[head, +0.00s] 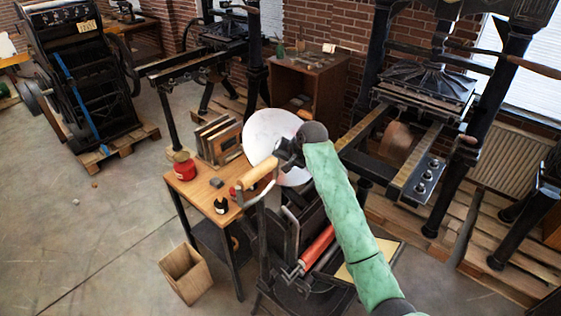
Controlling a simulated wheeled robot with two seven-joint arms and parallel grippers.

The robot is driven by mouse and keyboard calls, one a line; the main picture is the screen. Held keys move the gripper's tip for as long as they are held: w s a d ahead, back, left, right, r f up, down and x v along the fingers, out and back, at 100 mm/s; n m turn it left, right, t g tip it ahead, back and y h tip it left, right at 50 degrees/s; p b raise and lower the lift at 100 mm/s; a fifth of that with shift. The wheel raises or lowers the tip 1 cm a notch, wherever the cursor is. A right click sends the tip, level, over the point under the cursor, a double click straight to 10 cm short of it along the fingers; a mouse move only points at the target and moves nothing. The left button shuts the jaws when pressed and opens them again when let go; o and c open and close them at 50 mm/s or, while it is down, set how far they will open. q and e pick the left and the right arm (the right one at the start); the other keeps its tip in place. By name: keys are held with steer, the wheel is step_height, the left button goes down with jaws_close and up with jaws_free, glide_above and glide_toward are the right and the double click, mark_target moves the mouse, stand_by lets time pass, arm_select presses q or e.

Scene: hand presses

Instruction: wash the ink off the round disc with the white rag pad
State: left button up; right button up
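The round disc (262,127) is pale grey-white and stands tilted at the top of a small black hand press (280,225). My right arm, in a green sleeve, reaches up from the lower right. Its dark gripper (286,156) is in front of the disc's lower right part and hides some of it. I cannot tell whether it touches the disc, or whether its fingers are open or shut. A light wooden handle (256,172) shows just left of the gripper. I cannot make out the white rag pad. My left gripper is not in view.
A wooden side table (198,190) left of the press holds a red can (184,167), a small dark bottle (221,206), a grey block (216,183) and a wooden rack (220,142). A red roller (317,246) is low on the press. A wooden bin (186,272) stands on the floor.

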steer(key=shift+s+d+f, duration=0.45)
steer(key=shift+s+f, duration=0.1)
steer(key=shift+w+a+r, duration=0.5)
steer(key=shift+w+r, duration=0.3)
steer(key=shift+s+d, duration=0.1)
steer(key=shift+s, duration=0.05)
steer(key=shift+s+d+f, duration=0.4)
steer(key=shift+s+f, duration=0.3)
